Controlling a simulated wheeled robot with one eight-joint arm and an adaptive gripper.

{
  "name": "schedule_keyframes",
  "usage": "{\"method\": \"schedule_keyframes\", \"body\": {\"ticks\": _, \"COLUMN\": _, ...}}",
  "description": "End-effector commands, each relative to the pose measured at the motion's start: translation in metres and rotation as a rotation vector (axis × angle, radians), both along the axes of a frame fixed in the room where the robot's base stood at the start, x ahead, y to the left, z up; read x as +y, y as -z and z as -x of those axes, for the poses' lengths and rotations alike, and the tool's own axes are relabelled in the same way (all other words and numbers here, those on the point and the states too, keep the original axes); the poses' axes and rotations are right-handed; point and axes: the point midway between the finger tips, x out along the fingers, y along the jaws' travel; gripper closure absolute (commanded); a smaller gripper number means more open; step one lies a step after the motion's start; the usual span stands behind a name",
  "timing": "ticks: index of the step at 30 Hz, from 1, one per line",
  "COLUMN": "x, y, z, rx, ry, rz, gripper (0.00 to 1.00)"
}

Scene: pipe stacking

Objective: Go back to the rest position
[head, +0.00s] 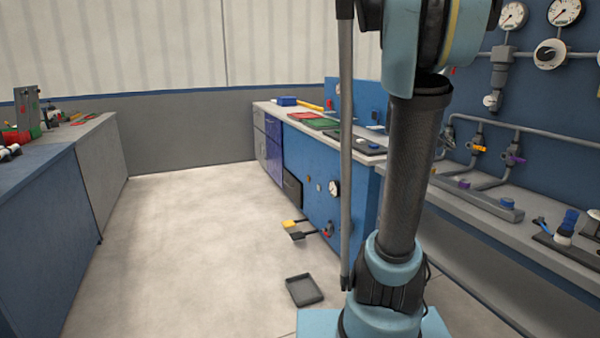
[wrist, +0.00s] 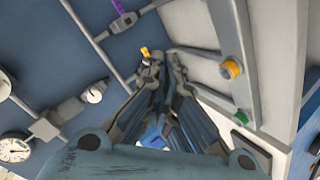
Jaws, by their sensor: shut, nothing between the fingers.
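My gripper (wrist: 163,62) shows in the wrist view, with its two fingers brought together at the tips and nothing held between them. It points toward the blue wall panel with grey pipes (wrist: 100,42).
In the head view, a bench (head: 480,218) with pipes and valves runs along the right wall. A blue workbench (head: 307,172) stands beyond my arm. A dark tray (head: 304,290) lies on the floor. Another bench (head: 40,215) stands at left.

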Motion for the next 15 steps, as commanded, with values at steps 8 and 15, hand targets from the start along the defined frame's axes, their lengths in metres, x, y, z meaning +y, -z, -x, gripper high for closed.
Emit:
{"method": "schedule_keyframes", "body": {"ticks": 8, "x": 0.092, "y": 0.068, "z": 0.069, "rx": 0.079, "ry": -0.057, "rz": -0.255, "gripper": 1.00}}
{"method": "schedule_keyframes", "body": {"ticks": 15, "x": 0.172, "y": 0.130, "z": 0.131, "rx": 0.178, "ry": -0.135, "rz": -0.476, "gripper": 1.00}}
